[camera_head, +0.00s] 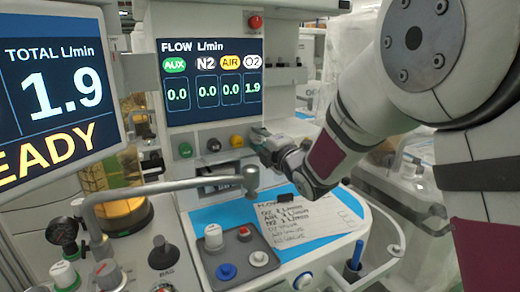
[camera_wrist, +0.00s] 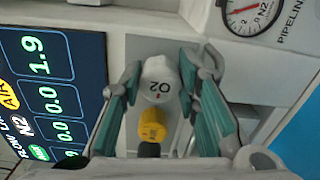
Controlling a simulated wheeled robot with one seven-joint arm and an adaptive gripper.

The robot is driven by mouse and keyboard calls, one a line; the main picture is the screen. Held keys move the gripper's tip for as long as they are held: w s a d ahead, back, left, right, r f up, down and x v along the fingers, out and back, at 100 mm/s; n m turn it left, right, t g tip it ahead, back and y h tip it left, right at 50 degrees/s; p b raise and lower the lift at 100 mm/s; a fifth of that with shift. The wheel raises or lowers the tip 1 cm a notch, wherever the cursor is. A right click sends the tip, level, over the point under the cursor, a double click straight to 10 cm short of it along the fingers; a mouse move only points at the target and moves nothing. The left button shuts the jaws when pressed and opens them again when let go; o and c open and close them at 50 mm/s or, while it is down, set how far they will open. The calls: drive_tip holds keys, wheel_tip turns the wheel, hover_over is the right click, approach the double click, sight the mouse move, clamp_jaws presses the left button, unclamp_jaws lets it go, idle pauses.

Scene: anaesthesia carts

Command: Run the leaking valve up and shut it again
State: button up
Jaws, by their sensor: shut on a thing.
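The flow display (camera_head: 212,85) reads O2 1.9, with AUX, N2 and AIR at 0.0. The left monitor (camera_head: 52,82) reads TOTAL 1.9 L/min and READY. The white O2 knob (camera_wrist: 158,82) shows in the wrist view between the two fingers of my gripper (camera_wrist: 161,72). My gripper (camera_head: 264,142) is shut on this knob at the cart's front panel. In the head view the gripper hides the knob. Left of it are the yellow AIR knob (camera_head: 237,141), the black N2 knob (camera_head: 213,145) and the green AUX knob (camera_head: 185,150).
A handwritten flow note (camera_head: 310,215) lies on the blue worktop below my arm. A grey tray (camera_head: 236,262) with several small knobs or caps stands in front. A metal bar (camera_head: 165,186) crosses at the left. An N2 pipeline gauge (camera_wrist: 250,12) sits near the O2 knob.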

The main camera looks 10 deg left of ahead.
drive_tip(key=shift+f+n+b, duration=0.15)
drive_tip(key=shift+n+b, duration=1.15)
drive_tip(key=o, duration=0.9)
drive_tip(key=shift+s, duration=0.15)
drive_tip(key=v, duration=1.1)
drive_tip(key=shift+s+d, duration=0.25)
drive_tip(key=shift+s, duration=0.05)
drive_tip(key=shift+d, duration=0.1)
